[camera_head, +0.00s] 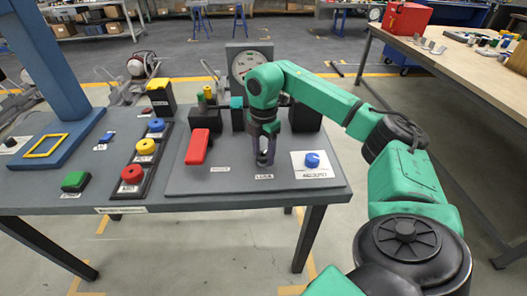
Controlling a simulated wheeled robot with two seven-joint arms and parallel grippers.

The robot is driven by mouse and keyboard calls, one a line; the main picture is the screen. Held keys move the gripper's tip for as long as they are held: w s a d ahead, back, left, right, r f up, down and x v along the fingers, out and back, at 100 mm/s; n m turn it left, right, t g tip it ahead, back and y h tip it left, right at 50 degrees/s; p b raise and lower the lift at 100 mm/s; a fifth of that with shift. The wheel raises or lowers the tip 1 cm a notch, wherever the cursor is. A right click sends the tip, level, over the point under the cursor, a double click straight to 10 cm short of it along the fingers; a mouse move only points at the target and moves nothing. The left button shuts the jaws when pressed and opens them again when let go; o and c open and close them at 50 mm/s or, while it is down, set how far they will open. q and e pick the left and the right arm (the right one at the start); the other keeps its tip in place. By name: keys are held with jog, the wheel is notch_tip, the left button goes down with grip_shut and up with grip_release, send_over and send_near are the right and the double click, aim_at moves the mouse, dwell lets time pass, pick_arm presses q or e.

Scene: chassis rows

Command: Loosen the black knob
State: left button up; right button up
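My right arm reaches in from the right, and its gripper (264,158) points straight down over the grey panel plate (225,184) on the table. Its dark fingers are above a small white label on the plate. The black knob cannot be made out apart from the dark fingers; it may be hidden by them. Whether the fingers are open or shut on it is too small to tell. A blue knob (312,160) on a white plate is to the right of the gripper. My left gripper is not in view.
A red handle (197,147) stands left of the gripper, and a round gauge (249,64) behind it. Blue, yellow and red round buttons (145,147) are in a row farther left, beside a green button (75,181). A wooden workbench (455,60) with a red box is at right.

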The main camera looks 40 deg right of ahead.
grip_shut()
jog(key=shift+n, duration=0.3)
